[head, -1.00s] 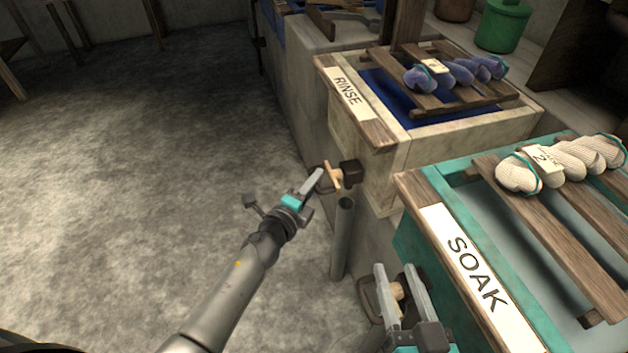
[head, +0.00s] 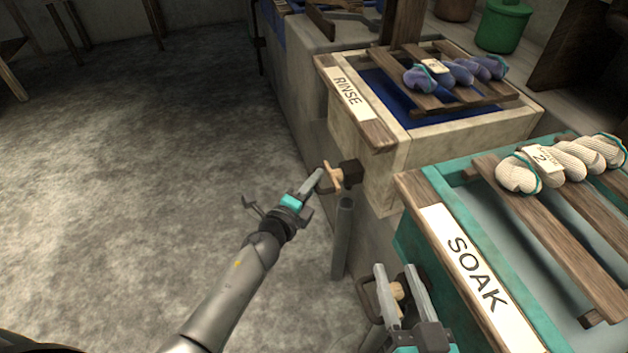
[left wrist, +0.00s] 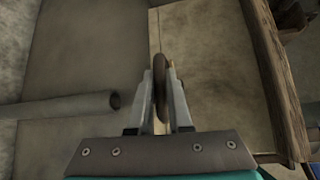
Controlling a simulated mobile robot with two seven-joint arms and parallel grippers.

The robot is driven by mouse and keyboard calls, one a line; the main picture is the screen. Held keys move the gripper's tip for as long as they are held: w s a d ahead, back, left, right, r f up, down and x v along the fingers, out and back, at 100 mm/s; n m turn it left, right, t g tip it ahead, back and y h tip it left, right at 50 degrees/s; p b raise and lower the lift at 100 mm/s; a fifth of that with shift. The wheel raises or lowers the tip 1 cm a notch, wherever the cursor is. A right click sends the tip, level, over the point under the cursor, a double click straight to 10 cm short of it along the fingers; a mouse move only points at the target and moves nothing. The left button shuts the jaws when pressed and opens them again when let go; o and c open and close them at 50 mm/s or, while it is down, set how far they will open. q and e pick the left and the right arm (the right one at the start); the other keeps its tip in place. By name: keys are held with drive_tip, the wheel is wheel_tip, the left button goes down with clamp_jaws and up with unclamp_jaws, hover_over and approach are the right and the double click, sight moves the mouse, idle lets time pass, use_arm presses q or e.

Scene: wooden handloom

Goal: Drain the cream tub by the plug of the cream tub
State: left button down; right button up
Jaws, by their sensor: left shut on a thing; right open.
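The cream tub (head: 405,160) has a "RINSE" sign on its top board and dark blue liquid inside. Its light wooden plug (head: 333,178) is at the dark outlet block (head: 350,173) low on the tub's left side. My left gripper (head: 319,177) is shut on the plug's brown ring handle, which stands between the fingers in the left wrist view (left wrist: 160,75). I cannot tell how deep the plug sits. My right gripper (head: 396,278) is open, low beside the teal tub, with a light wooden plug (head: 397,291) showing between its fingers.
A grey drain pipe (head: 342,240) stands below the cream tub's outlet and also shows in the left wrist view (left wrist: 70,106). The teal "SOAK" tub (head: 425,245) is in front, with slats and cream yarn. Blue yarn (head: 455,72) lies on the cream tub's slats. The left floor is clear.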

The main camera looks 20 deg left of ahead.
idle(0.3)
drive_tip(key=shift+f, duration=0.2)
use_arm(q)
drive_tip(key=shift+s+a, duration=0.8)
drive_tip(key=shift+a, duration=0.3)
use_arm(e)
drive_tip(key=shift+w+d, duration=0.1)
use_arm(q)
drive_tip(key=c, duration=0.8)
unclamp_jaws()
drive_tip(key=shift+c, duration=0.2)
use_arm(e)
drive_tip(key=shift+w+r, duration=0.1)
drive_tip(key=shift+r, duration=0.2)
use_arm(q)
drive_tip(key=shift+s, duration=0.1)
use_arm(e)
drive_tip(key=shift+f+g, duration=0.25)
drive_tip(key=shift+g, duration=0.05)
use_arm(q)
drive_tip(key=p+v, duration=0.1)
drive_tip(key=v, duration=1.4)
use_arm(e)
drive_tip(key=shift+w+d+f+g+h, duration=0.1)
drive_tip(key=shift+d+f+g+h, duration=0.55)
drive_tip(key=shift+g, duration=0.25)
use_arm(q)
drive_tip(key=shift+a, duration=0.15)
